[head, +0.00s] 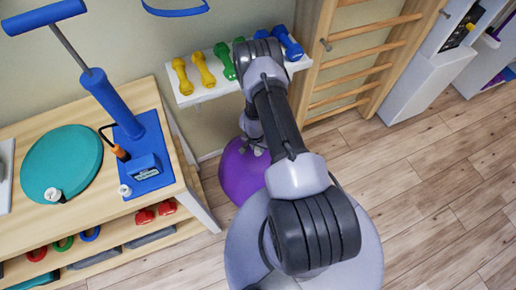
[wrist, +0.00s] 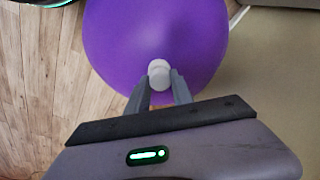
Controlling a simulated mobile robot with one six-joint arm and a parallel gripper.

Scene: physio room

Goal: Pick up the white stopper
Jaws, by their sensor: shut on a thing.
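The white stopper (wrist: 159,74) is a small white round piece between the fingertips of my gripper (wrist: 160,82) in the wrist view. My gripper is shut on it. The large purple ball (wrist: 150,35) lies directly behind the stopper there. I cannot tell whether the stopper touches the ball or sits in it. In the head view my gripper (head: 256,150) is partly hidden by my arm, over the purple ball (head: 237,178). The stopper cannot be made out in that view.
A wooden bench (head: 27,235) on the left holds a teal disc (head: 62,160) and a blue pump (head: 115,105). A white shelf (head: 204,93) with several coloured dumbbells is on the wall behind my gripper. Wooden wall bars (head: 355,65) stand to its right. The floor at right is clear.

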